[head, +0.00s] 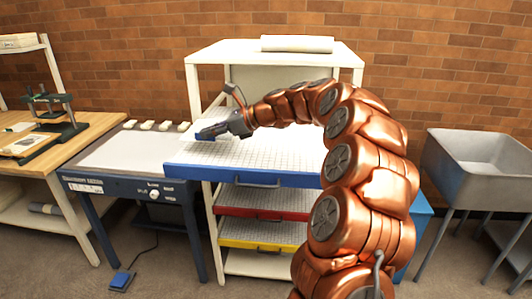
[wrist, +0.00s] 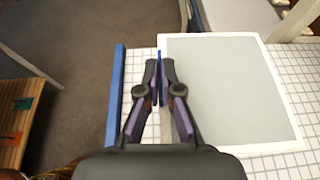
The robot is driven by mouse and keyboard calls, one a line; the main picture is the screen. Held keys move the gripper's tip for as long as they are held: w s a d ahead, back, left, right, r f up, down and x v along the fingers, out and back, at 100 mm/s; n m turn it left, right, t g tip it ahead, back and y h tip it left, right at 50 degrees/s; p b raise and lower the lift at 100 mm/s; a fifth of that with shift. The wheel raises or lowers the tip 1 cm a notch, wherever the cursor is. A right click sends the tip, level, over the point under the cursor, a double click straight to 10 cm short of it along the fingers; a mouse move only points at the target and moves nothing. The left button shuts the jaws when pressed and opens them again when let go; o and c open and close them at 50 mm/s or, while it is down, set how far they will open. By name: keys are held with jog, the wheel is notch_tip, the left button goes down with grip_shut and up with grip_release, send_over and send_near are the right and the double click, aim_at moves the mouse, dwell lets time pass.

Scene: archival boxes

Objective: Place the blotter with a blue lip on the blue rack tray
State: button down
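The blue rack tray (head: 243,178) is the top tray of the white rack, with a blue front and a white gridded bed. Its blue front also shows along the left in the wrist view (wrist: 115,95). The blotter (wrist: 225,85) is a grey-green sheet with a white border, over the tray's grid. Its thin blue lip (wrist: 160,66) stands between my fingertips. My gripper (head: 205,132) is over the left part of the tray and looks shut on the lip. I cannot tell whether the blotter touches the grid all over.
A red tray (head: 262,213) and a yellow tray (head: 262,245) sit below. A table with a control panel (head: 130,190) stands close at the left, then a wooden bench (head: 85,138). A grey sink (head: 475,165) is at the right. A brick wall is behind.

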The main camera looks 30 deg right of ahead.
jog(key=shift+s+d, duration=0.3)
jog(key=shift+d, duration=0.1)
jog(key=p, duration=0.2)
send_over(268, 157)
jog(key=shift+w+a+f, duration=0.3)
jog(key=shift+w+f, duration=0.05)
jog(key=shift+f, duration=0.3)
jog(key=shift+s+d+f+p, duration=0.15)
jog(key=shift+f+p, duration=0.15)
jog(key=shift+f, duration=0.6)
jog(key=shift+d+f+p, duration=0.1)
jog(key=shift+f+p, duration=0.15)
jog(key=shift+f, duration=0.65)
jog(key=c, duration=1.3)
grip_release()
jog(key=shift+f, duration=0.1)
jog(key=b+v, duration=0.1)
jog(key=v, duration=1.1)
jog(key=shift+b, duration=0.3)
